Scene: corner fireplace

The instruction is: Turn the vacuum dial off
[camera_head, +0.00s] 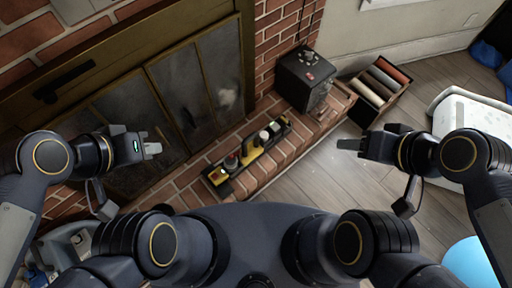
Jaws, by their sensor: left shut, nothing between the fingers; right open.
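A black box-shaped device (303,82) stands on the brick hearth beside the fireplace. Its top carries a small dark knob and a red spot. Which part is the vacuum dial is too small to tell. A yellow and black unit (251,156) with small round parts on top lies on the hearth ledge, nearer to me. My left gripper (153,147) is shut and empty in front of the fireplace doors, left of both items. My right gripper (347,146) is open and empty over the floor, right of the yellow unit and below the black device. Neither gripper touches them.
The fireplace doors (183,88) and brick wall fill the left. A wooden crate with rolled items (379,82) stands right of the black device. A white container (480,110) and a blue round object (474,262) are at right. Wooden floor (310,190) is clear between my arms.

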